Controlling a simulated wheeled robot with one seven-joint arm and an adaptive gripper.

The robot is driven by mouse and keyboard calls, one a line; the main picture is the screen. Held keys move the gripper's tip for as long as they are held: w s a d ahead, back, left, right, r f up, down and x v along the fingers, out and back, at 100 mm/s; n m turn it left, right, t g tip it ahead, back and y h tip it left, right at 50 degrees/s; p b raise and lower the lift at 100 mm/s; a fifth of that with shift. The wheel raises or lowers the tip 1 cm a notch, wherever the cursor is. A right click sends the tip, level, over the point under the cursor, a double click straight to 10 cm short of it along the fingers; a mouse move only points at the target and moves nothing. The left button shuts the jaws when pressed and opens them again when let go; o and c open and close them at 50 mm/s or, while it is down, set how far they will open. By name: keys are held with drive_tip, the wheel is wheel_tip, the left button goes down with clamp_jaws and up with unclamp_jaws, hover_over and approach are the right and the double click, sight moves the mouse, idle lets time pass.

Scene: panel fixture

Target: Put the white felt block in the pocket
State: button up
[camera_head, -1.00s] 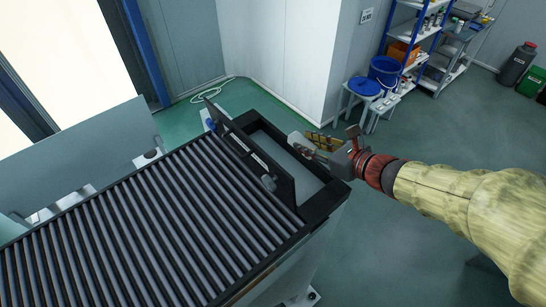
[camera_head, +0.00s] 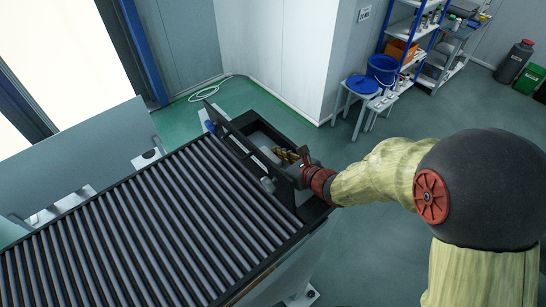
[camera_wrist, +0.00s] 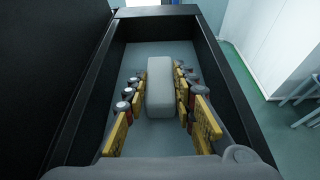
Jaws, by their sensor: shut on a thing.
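The white felt block (camera_wrist: 160,88) shows in the wrist view as a pale, rounded, oblong block between the yellow fingers of my gripper (camera_wrist: 160,78). My gripper is shut on it. The pocket is a dark-walled box with a grey floor; its wall (camera_wrist: 228,85) runs along the right of the wrist view. The block and fingers appear within the pocket's outline. Whether the block touches the floor I cannot tell. In the head view my gripper (camera_head: 286,155) is over the pocket (camera_head: 316,213) at the end of the roller bed, and the block is not clearly visible.
A roller bed (camera_head: 130,225) fills the lower left. An upright dark panel (camera_head: 245,150) stands between the rollers and the pocket, close to my gripper. A stool (camera_head: 358,100), a blue bucket (camera_head: 383,70) and shelving stand farther back.

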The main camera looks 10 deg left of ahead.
drive_tip(key=shift+s, duration=0.1)
drive_tip(key=shift+f, duration=0.1)
drive_tip(key=shift+f, duration=0.1)
drive_tip(key=o, duration=1)
drive_tip(key=shift+o, duration=0.2)
drive_tip(key=shift+r, duration=0.3)
drive_tip(key=b+v, duration=0.1)
drive_tip(key=v, duration=1.1)
drive_tip(key=shift+d+f, duration=0.1)
